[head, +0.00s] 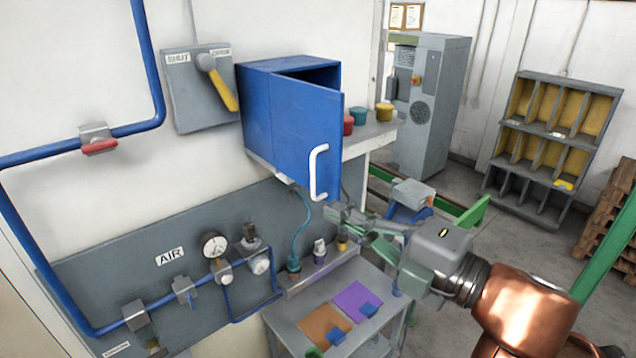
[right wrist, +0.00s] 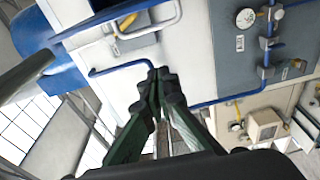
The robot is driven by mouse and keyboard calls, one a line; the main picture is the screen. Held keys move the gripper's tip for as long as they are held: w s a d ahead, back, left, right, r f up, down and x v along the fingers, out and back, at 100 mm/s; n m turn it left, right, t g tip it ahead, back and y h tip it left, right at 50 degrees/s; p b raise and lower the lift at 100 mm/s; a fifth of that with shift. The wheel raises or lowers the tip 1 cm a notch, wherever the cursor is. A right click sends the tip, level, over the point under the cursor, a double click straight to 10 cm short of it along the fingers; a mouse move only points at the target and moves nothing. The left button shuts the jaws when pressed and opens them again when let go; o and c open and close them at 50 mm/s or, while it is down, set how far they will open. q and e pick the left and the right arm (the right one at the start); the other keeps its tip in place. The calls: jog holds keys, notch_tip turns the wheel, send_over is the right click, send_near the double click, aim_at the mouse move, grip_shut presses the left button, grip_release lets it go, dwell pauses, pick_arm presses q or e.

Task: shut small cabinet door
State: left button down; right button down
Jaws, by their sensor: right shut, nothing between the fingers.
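The small blue cabinet (head: 255,105) is mounted on the wall, with a dark opening at its top right. Its blue door (head: 305,130) stands open toward me. The door has a white bar handle (head: 317,172) near its free edge. My right gripper (head: 336,214) is shut and empty, just below and right of the handle in the picture; I cannot tell if it touches the door. In the right wrist view the shut fingertips (right wrist: 160,84) point toward the handle (right wrist: 147,18), with a visible gap between them in the picture. My left gripper is not in view.
A switch box (head: 200,85) with a yellow lever is left of the cabinet. Colored cups (head: 384,112) stand on a shelf behind the door. Below are a grey cart (head: 290,320), gauges and blue pipes (head: 65,150). A green rail (head: 470,216) is at the right.

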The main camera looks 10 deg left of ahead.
aim_at(315, 186)
jog(key=w+a+p, duration=0.2)
jog(key=w+a, duration=0.1)
jog(key=w+a+p, duration=0.3)
jog(key=shift+w, duration=0.5)
jog(key=shift+d, duration=0.15)
